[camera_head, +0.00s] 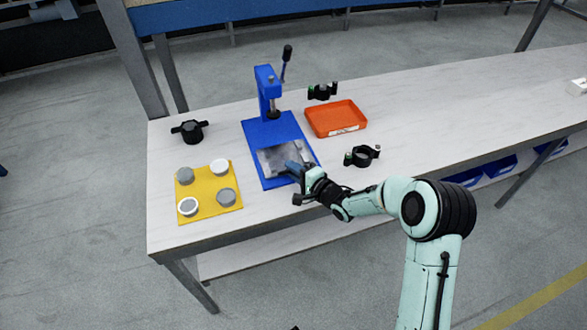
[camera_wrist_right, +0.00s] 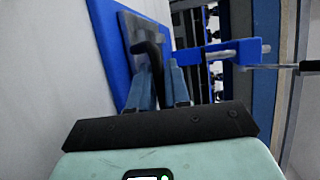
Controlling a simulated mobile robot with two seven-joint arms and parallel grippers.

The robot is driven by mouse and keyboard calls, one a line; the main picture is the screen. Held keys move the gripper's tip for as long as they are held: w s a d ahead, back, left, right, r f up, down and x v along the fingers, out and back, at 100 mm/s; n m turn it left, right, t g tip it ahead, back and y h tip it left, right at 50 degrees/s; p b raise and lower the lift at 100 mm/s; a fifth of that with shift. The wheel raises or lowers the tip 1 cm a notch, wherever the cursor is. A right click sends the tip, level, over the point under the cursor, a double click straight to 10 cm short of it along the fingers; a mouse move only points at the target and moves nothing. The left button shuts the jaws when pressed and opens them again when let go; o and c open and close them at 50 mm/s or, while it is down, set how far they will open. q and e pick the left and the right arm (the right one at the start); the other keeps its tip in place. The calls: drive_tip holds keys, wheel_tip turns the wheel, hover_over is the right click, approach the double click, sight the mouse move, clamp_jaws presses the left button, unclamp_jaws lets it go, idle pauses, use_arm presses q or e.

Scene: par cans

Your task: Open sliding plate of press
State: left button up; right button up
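The blue press (camera_head: 267,92) stands on the table with its lever raised. Its grey sliding plate (camera_head: 270,158) lies on the front part of the blue base; it also shows in the right wrist view (camera_wrist_right: 128,36). A black curved handle (camera_wrist_right: 150,42) rises from the plate. My right gripper (camera_head: 293,168) is at the plate's front right. In the wrist view its two fingers (camera_wrist_right: 160,82) stand on either side of the handle's lower end. Whether they press on it I cannot tell. My left gripper is not in view.
A yellow mat (camera_head: 208,197) with several round grey and white pieces lies left of the press. An orange tray (camera_head: 336,119) and black clamp-like parts (camera_head: 362,156) stand to the right. A black knobbed part (camera_head: 191,131) stands at left. The table's right side is mostly clear.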

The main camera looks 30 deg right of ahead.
drive_tip(key=shift+o, duration=0.3)
drive_tip(key=shift+s+d+r, duration=0.1)
drive_tip(key=shift+s, duration=0.2)
use_arm(q)
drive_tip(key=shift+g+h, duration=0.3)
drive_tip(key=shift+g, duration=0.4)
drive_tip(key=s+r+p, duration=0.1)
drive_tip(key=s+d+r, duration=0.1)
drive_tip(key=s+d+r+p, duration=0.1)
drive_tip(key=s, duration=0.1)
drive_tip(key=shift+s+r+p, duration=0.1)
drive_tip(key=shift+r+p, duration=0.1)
drive_tip(key=shift+p, duration=0.15)
use_arm(e)
drive_tip(key=v, duration=1.2)
drive_tip(key=shift+s, duration=0.4)
